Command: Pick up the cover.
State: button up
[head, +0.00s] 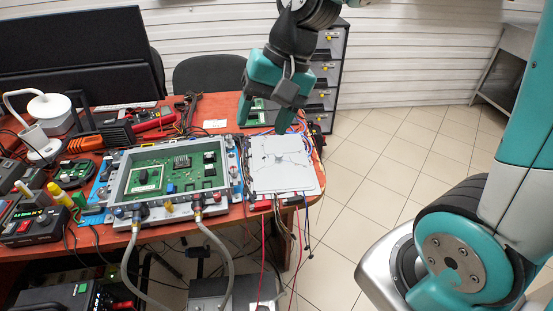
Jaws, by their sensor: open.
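The cover looks to be the flat light-grey plate (290,177) lying near the right end of the red table, with dark branching marks around its middle. My gripper (263,126) points down above the plate's far edge, its two teal-and-grey fingers apart with nothing between them. I cannot tell exactly how high the fingertips are above the plate. An open grey housing (128,198) with a green circuit board (172,172) inside stands directly left of the plate.
Two hoses (218,243) run from fittings on the housing's front over the table edge. Thin red and black wires hang below the plate. Tools, instruments and a monitor (75,55) crowd the table's left side. Tiled floor (395,160) is free at right.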

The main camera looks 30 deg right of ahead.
jog(key=w+d+f+m, duration=0.6)
jog(key=w+d+m, duration=0.2)
jog(key=w+m, duration=0.2)
jog(key=m+t+b, duration=0.1)
jog(key=m+t, duration=0.1)
jog(key=m, duration=0.8)
send_near(279, 154)
jog(key=a+f, duration=0.1)
jog(key=w+f, duration=0.1)
jog(key=shift+a+f+m+p, duration=0.35)
jog(key=shift+a+m+p, duration=0.05)
jog(key=shift+d+p+x, duration=0.15)
jog(key=shift+p+x, duration=0.1)
jog(key=shift+x, duration=1.25)
jog(key=shift+d+p+x, duration=0.1)
jog(key=shift+p+x, duration=0.15)
jog(key=shift+x, duration=1.25)
jog(key=shift+f, duration=0.1)
jog(key=c, duration=1)
notch_tip(279, 154, up, 20)
jog(key=shift+r+b, duration=0.1)
jog(key=shift+b, duration=0.4)
jog(key=shift+p, duration=0.6)
jog(key=shift+s, duration=0.1)
